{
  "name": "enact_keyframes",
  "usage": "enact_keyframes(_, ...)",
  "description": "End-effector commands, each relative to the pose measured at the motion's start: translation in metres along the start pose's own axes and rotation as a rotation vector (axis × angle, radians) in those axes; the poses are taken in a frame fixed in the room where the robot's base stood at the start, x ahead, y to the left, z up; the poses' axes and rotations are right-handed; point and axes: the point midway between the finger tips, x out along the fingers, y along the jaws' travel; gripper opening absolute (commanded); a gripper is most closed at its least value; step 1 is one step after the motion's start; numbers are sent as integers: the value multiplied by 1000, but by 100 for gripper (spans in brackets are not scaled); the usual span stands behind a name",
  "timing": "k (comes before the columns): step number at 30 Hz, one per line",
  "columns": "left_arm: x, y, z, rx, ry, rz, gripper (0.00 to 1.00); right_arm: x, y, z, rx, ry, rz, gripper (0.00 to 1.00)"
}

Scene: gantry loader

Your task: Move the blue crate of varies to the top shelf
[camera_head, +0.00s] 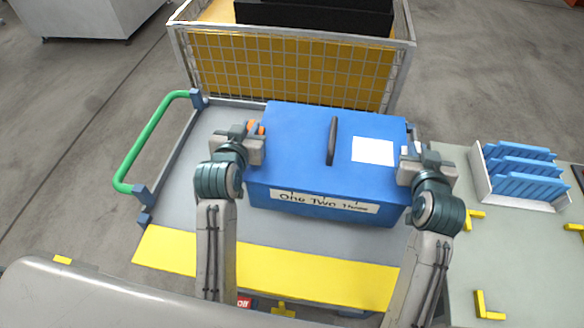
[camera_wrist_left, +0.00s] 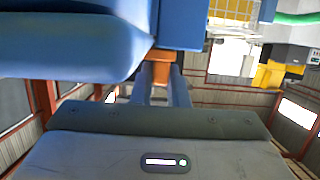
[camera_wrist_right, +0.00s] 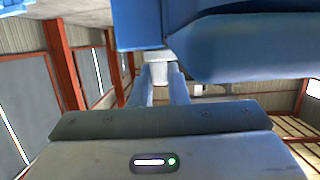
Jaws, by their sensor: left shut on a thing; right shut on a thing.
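The blue crate (camera_head: 290,150) is a closed box with a dark grip and a white sheet on top and a "One Two ..." label on its front. It is over the grey bed of a cart (camera_head: 185,175); whether it touches the bed I cannot tell. My left gripper (camera_head: 255,130) is shut on an orange piece at its left end, which also shows in the left wrist view (camera_wrist_left: 161,56). My right gripper (camera_head: 408,156) is shut on a white piece at its right end, also in the right wrist view (camera_wrist_right: 158,58). No shelf is recognisable.
A wire-mesh cage (camera_head: 290,70) with a black object stands behind the cart. The cart has a green handle (camera_head: 150,140) at left and a yellow front strip (camera_head: 270,268). A pale table (camera_head: 500,250) at right holds a rack of blue pieces (camera_head: 520,172) and yellow corner brackets.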

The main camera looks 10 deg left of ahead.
Motion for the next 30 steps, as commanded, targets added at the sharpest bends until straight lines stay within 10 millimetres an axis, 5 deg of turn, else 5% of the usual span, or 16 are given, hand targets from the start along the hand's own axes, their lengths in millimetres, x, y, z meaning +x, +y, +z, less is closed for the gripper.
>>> enact_keyframes(30, 7, 0, 22, 0, 5, 0, 0, 7, 0, 22, 0, 5, 0, 0)
